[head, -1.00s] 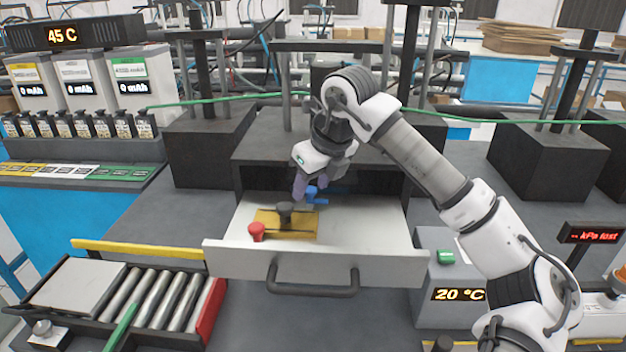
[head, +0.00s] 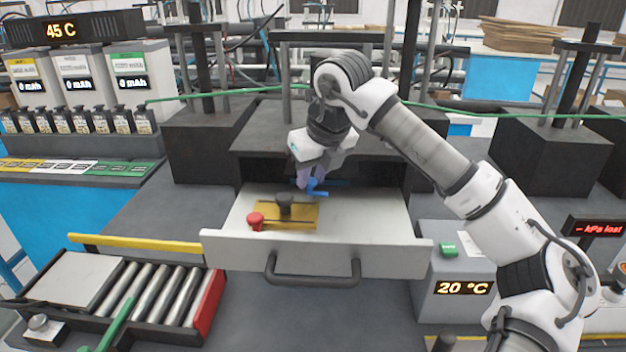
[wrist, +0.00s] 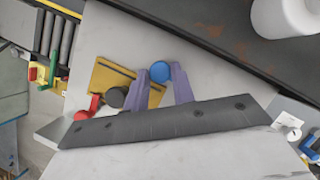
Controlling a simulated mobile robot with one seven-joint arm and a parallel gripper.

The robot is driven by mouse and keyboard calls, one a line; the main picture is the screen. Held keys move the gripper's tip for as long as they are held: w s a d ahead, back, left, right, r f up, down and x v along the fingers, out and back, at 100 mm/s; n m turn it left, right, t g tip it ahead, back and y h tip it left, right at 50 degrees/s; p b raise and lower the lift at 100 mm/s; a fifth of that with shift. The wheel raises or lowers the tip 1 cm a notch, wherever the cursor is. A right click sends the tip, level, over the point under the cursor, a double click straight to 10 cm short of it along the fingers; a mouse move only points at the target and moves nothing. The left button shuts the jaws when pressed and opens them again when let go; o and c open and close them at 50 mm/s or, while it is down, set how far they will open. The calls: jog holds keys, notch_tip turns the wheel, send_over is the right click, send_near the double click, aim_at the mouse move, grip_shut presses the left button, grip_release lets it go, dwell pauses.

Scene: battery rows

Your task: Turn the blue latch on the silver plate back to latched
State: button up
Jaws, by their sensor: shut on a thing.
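The blue latch (head: 315,187) is inside the open drawer, near its back. In the wrist view its round blue top (wrist: 160,71) sits between the two purple fingers. My gripper (head: 306,181) reaches down into the drawer and is shut on the blue latch; it also shows in the wrist view (wrist: 159,75). The fingers partly hide the latch, and its exact angle is hard to tell. I cannot make out a separate silver plate under it. A gold plate (head: 295,217) lies just in front, with a dark knob (head: 285,203) and a red knob (head: 256,220).
The light grey drawer (head: 375,225) is pulled out, with a dark handle (head: 313,282) in front. The dark housing (head: 270,138) stands close above and behind the gripper. A roller tray (head: 150,293) is at left, a 20 °C box (head: 450,310) at right.

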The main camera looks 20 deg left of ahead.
jog(key=m+b, duration=0.1)
jog(key=b, duration=0.1)
jog(key=m+t+h+b, duration=0.1)
jog(key=m, duration=0.1)
jog(key=shift+s+a+f+m+b, duration=0.1)
jog(key=shift+f+m+b, duration=0.1)
jog(key=shift+m+b, duration=0.15)
jog(key=m+h+b, duration=0.1)
jog(key=m, duration=0.1)
jog(key=m+t+b, duration=0.1)
jog(key=m+b, duration=0.1)
jog(key=shift+s+a+r+m+h+b, duration=0.1)
jog(key=shift+a+r+m+h+b, duration=0.1)
jog(key=shift+m+h+b, duration=0.15)
jog(key=m+h, duration=0.1)
jog(key=m, duration=0.2)
jog(key=shift+a+r, duration=0.1)
jog(key=shift+a, duration=0.05)
jog(key=shift+a+m+g+h, duration=0.15)
jog(key=shift+m+h, duration=0.4)
jog(key=shift+m, duration=0.65)
jog(key=shift+m+g+h, duration=0.15)
jog(key=shift+m+h, duration=0.35)
jog(key=shift+m, duration=0.7)
jog(key=o, duration=1)
jog(key=p+v, duration=1)
jog(key=v, duration=0.3)
jog(key=shift+r, duration=0.35)
